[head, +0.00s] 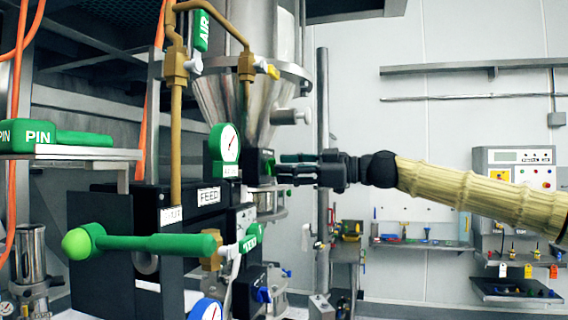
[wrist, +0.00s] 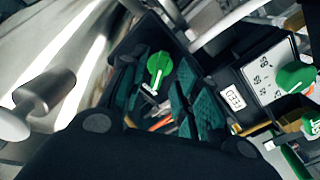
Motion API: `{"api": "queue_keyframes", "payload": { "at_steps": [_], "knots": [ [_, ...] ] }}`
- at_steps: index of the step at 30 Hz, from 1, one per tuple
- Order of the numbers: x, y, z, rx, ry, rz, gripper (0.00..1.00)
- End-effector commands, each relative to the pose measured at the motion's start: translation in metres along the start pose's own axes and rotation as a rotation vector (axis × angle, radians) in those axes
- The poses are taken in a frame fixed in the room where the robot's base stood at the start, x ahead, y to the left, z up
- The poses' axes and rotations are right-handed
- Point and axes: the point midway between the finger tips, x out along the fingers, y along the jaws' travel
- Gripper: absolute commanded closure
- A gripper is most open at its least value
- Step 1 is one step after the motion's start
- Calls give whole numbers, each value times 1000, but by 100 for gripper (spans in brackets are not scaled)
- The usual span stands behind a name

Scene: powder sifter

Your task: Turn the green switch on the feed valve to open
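The green switch (wrist: 159,68) is a small round knob with a white mark, on a dark housing in the wrist view. In the head view the black valve block (head: 260,164) stands below the steel hopper, and my gripper hides much of the switch side. My gripper (head: 281,167) reaches in from the right, level with that block, fingers pointing left. In the wrist view my gripper (wrist: 160,90) has its two green-padded fingers apart, with the switch showing in the gap beyond or between the tips. Whether a pad touches it cannot be told.
A FEED label (head: 209,196) sits on a black box under a gauge (head: 224,150). A green lever (head: 150,242) juts out at front left. The steel hopper (head: 223,90) and a vertical pole (head: 322,120) stand close to my gripper.

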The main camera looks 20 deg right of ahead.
Motion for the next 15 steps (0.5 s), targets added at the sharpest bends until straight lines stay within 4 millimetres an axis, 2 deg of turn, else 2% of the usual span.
{"api": "queue_keyframes", "payload": {
  "at_steps": [6, 14, 15],
  "knots": [
    [13, -1, 0, 1, 0, -3, 68],
    [13, -1, 0, 0, 0, -1, 68],
    [13, -1, 0, 0, 0, -1, 72]
  ]
}}
